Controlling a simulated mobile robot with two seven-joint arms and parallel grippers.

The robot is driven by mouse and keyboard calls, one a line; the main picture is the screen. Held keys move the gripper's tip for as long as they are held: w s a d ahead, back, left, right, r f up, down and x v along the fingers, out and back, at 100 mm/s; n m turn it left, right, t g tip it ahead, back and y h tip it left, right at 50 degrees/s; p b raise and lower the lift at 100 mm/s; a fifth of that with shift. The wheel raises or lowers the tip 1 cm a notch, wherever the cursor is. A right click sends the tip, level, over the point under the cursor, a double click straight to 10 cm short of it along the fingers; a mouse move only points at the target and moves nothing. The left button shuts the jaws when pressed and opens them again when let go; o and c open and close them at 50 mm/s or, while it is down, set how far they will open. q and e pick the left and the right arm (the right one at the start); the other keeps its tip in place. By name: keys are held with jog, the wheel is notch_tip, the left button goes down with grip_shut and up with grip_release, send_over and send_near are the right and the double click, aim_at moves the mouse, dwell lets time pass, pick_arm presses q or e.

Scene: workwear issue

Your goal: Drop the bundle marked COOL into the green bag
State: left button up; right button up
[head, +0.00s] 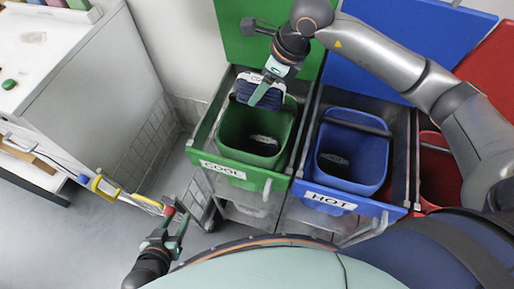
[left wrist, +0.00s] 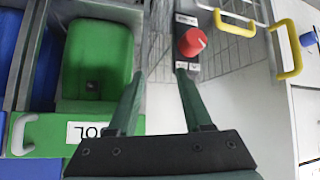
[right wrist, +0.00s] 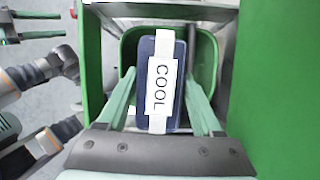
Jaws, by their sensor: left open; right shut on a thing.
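A navy bundle with a white COOL label (right wrist: 160,95) is held between the fingers of my right gripper (right wrist: 162,105). In the head view the bundle (head: 247,91) hangs over the back part of the green bag (head: 231,126), at rim height or above; I cannot tell exactly. The green bag is open and sits in a frame labelled COOL; a small dark item with a pale band (head: 265,141) lies inside. My left gripper (head: 180,216) is open and empty, low at the front left of the frame. The left wrist view also shows the green bag (left wrist: 97,50).
A blue bag (head: 340,183) in a frame labelled HOT stands to the right, with a dark item inside. A red bag (head: 436,170) is further right. Green and blue panels rise behind. A grey cabinet (head: 85,85) stands left. A red knob (left wrist: 193,42) is near my left fingers.

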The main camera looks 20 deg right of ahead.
jog(key=shift+f+b, duration=0.4)
jog(key=shift+f, duration=0.3)
jog(key=shift+f+b, duration=1.25)
jog(key=shift+f, duration=1)
pick_arm(q)
jog(key=shift+w+d+f, duration=0.2)
jog(key=shift+f, duration=0.25)
jog(key=shift+w+d+f, duration=0.2)
jog(key=shift+f, duration=0.25)
pick_arm(e)
jog(key=o, duration=1.1)
pick_arm(q)
jog(key=shift+s+a+f, duration=0.1)
jog(key=shift+s+f, duration=0.1)
jog(key=shift+s, duration=0.15)
pick_arm(e)
jog(key=o, duration=0.5)
jog(key=shift+c, duration=0.2)
jog(key=shift+r, duration=0.1)
